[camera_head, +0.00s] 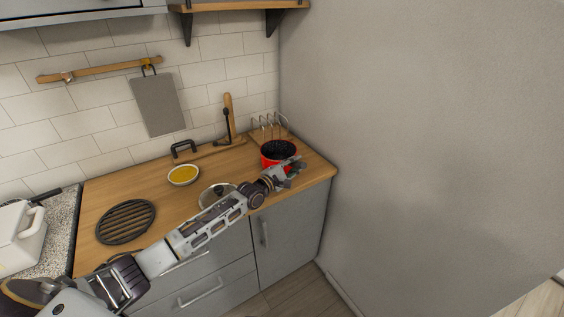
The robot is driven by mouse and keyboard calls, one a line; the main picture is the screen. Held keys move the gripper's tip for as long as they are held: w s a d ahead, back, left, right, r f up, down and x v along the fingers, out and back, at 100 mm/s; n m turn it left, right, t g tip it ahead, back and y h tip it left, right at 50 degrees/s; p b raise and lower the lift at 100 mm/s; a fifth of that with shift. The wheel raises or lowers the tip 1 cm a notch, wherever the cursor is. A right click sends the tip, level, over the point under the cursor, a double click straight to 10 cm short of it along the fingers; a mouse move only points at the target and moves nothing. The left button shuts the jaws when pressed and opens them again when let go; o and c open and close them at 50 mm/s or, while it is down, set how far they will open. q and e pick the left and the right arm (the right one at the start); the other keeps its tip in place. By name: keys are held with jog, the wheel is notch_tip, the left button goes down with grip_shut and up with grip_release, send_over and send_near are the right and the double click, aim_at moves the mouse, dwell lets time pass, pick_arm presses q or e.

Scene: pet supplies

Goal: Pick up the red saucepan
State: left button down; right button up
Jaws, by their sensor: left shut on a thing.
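The red saucepan (268,162) stands near the right end of the wooden counter, close to the back corner. Its inside looks dark. My left arm reaches across the counter from the lower left, and my left gripper (295,168) is at the saucepan's right front side. The gripper is shut on a part of the saucepan; the fingers hide that part, likely its handle. I cannot tell whether the saucepan is lifted off the counter. My right gripper is not in view.
A bowl of yellow contents (184,175), a round dark trivet (126,222) and a glass lid (214,194) lie on the wooden counter (100,195). A wire rack (268,122) stands behind the saucepan. A grey wall (420,130) rises close on the right.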

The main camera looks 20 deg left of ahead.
pick_arm(q)
jog(key=shift+r, duration=0.1)
dwell(0.3)
jog(key=shift+r, duration=5.05)
jog(key=shift+f, duration=0.15)
